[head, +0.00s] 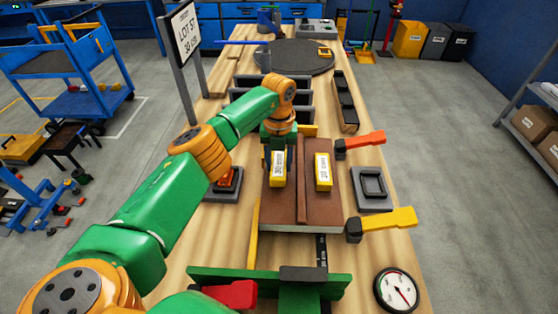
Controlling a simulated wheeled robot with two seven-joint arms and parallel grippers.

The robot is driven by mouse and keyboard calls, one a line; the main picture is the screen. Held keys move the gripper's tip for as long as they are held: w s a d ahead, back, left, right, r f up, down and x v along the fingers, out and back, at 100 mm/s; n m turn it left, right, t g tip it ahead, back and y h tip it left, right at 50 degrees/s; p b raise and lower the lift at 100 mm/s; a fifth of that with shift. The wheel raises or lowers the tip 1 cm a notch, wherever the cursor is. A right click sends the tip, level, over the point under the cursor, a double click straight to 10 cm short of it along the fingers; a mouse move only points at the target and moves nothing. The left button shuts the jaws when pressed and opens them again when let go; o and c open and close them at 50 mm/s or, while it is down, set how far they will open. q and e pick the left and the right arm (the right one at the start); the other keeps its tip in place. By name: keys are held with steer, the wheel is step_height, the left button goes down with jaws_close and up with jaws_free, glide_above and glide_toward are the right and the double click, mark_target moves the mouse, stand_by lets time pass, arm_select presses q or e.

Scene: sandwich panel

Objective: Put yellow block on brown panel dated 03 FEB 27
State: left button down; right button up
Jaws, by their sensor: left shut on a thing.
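The brown panel (284,212) lies flat on the wooden bench, split lengthwise by a raised brown strip (301,190). No date can be read on it. One yellow block (278,170) with a white label is at the panel's left half, right under my left gripper (279,151). The gripper points down from above and is shut on this block. Whether the block touches the panel cannot be told. A second yellow block (323,171) with a similar label stands on the panel's right half, apart from the gripper. My right gripper is not in view.
Clamps with a red handle (365,142) and a yellow handle (391,219) stand along the panel's right side. A grey square holder (371,190) and a gauge (397,290) are at right. Dark trays and a round turntable (293,57) lie beyond. A lot sign (186,34) stands at left.

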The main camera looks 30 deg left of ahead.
mark_target(279, 163)
arm_select(q)
steer(key=shift+f, duration=0.4)
steer(key=shift+w+f, duration=0.15)
steer(key=shift+f, duration=0.1)
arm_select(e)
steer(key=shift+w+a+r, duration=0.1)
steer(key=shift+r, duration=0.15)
arm_select(q)
steer(key=shift+c, duration=1.7)
jaws_free()
step_height(279, 163, up, 8)
steer(key=shift+f+b, duration=0.25)
steer(key=shift+b, duration=0.9)
step_height(279, 163, up, 5)
steer(key=shift+f+p, duration=0.15)
steer(key=shift+p, duration=0.3)
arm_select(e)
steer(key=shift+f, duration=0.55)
